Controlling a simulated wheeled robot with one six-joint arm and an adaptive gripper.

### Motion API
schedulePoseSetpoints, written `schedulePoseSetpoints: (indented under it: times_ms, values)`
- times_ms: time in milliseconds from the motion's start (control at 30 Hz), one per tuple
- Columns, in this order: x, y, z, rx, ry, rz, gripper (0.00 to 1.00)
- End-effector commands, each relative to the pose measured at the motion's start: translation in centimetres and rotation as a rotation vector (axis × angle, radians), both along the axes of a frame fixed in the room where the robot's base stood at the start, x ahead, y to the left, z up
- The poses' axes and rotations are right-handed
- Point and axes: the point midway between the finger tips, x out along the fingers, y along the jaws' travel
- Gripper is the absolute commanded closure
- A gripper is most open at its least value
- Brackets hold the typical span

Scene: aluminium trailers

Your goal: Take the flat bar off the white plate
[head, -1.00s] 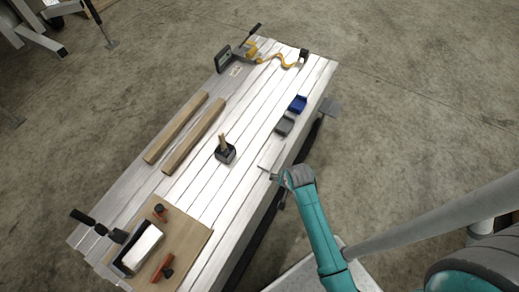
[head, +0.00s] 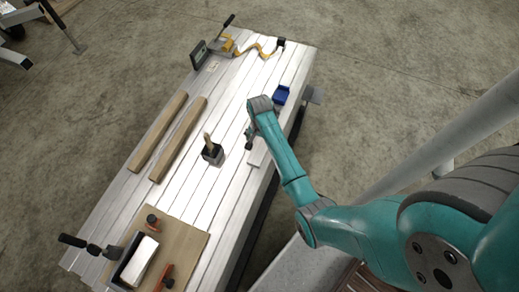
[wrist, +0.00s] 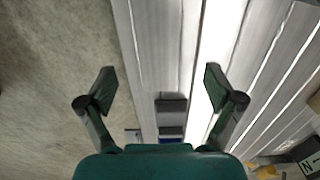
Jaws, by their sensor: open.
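The white plate (head: 259,155) is a pale flat patch near the right long edge of the slatted aluminium bench, partly covered by my arm in the head view. I cannot make out the flat bar on it in either view. My gripper (head: 249,140) is over the bench beside the plate, pointing down.
A blue bin (head: 281,94) sits near the bench edge; a grey bin (wrist: 171,105) shows beside it in the wrist view. A black block with a wooden handle (head: 211,151) stands left of my gripper. Two wooden bars (head: 179,138) lie further left. A wooden board (head: 188,240) is at the near end.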

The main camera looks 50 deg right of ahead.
Motion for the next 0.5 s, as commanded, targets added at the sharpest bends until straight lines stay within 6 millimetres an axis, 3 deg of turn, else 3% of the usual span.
schedulePoseSetpoints:
  times_ms: [233, 500]
  values:
    - [-0.1, 0.0, -1.7, 0.000, 0.000, 0.001, 0.08]
    - [-0.2, -0.2, -5.3, 0.000, 0.000, 0.001, 0.08]
